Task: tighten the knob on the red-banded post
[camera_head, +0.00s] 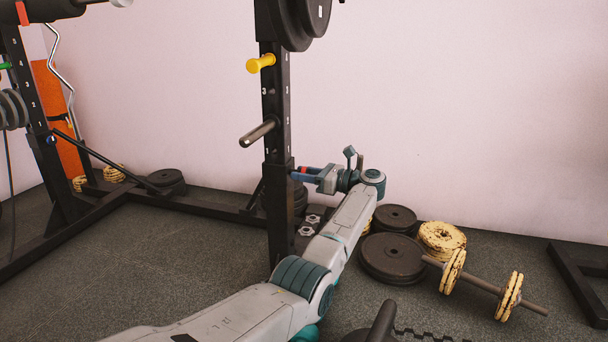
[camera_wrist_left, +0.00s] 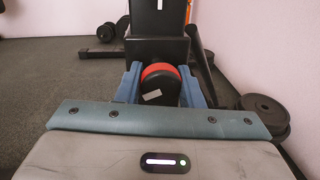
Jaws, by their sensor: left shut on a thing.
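The black post (camera_head: 276,110) stands upright in the middle of the head view, with white numbers and a yellow peg (camera_head: 261,63). Low on its right side is a dark knob, mostly hidden by my left gripper (camera_head: 305,174); a bit of red shows there. In the left wrist view the knob (camera_wrist_left: 160,88) is dark with a red band (camera_wrist_left: 160,69) and a small white mark. It sits against the post (camera_wrist_left: 158,45). The blue fingers of my left gripper (camera_wrist_left: 160,90) are shut on it, one on each side. My right gripper is not in view.
Dark plates (camera_head: 391,256) and a yellowish plate (camera_head: 442,238) lie on the floor right of the post, near a dumbbell (camera_head: 490,287). A grey peg (camera_head: 258,132) juts from the post above my gripper. More rack frame (camera_head: 60,210) stands at left.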

